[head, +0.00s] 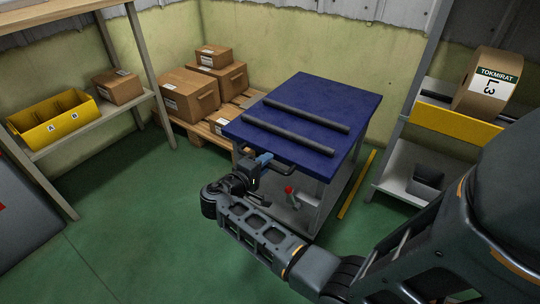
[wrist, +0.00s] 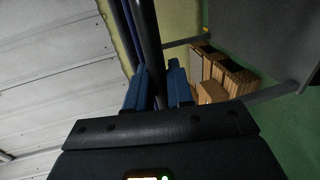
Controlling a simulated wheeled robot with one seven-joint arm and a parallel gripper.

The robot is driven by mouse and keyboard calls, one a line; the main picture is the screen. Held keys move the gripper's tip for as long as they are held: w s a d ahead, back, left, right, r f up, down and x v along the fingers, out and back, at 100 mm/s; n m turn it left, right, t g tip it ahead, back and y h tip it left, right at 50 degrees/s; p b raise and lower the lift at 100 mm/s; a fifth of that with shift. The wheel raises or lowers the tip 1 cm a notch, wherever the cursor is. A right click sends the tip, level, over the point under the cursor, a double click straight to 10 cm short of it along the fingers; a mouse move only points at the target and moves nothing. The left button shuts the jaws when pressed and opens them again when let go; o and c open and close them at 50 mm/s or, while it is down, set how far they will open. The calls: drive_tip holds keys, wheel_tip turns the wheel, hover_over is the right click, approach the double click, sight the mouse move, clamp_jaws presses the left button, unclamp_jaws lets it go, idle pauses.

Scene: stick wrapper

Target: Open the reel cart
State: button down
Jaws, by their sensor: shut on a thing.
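A cart-like unit with a blue top (head: 345,102) stands in the middle of the head view, with two dark rods lying across its top. A dark bar handle (head: 290,167) sticks out at its near edge. My gripper (head: 262,158) is at the left end of this handle, shut on it. In the wrist view my gripper's blue fingers (wrist: 158,78) lie on either side of a dark bar (wrist: 148,35). A large brown reel (head: 487,80) labelled TOKMIRAT L3 sits in a grey stand with a yellow panel (head: 458,120) at the right. My arm hides part of that stand.
A red-topped knob (head: 289,190) sits low on the blue-topped unit's front. Cardboard boxes (head: 190,95) on a pallet stand behind it, left. A shelf with a yellow bin (head: 55,118) is at the far left. The green floor (head: 130,220) left of my gripper is clear.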

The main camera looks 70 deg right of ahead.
drive_tip(key=f+v, duration=0.1)
drive_tip(key=v, duration=0.6)
drive_tip(key=shift+f+p, duration=0.25)
drive_tip(key=shift+p, duration=0.15)
drive_tip(key=c, duration=1.1)
unclamp_jaws()
drive_tip(key=shift+c, duration=0.2)
drive_tip(key=p+v, duration=0.1)
drive_tip(key=v, duration=0.7)
drive_tip(key=shift+f, duration=0.1)
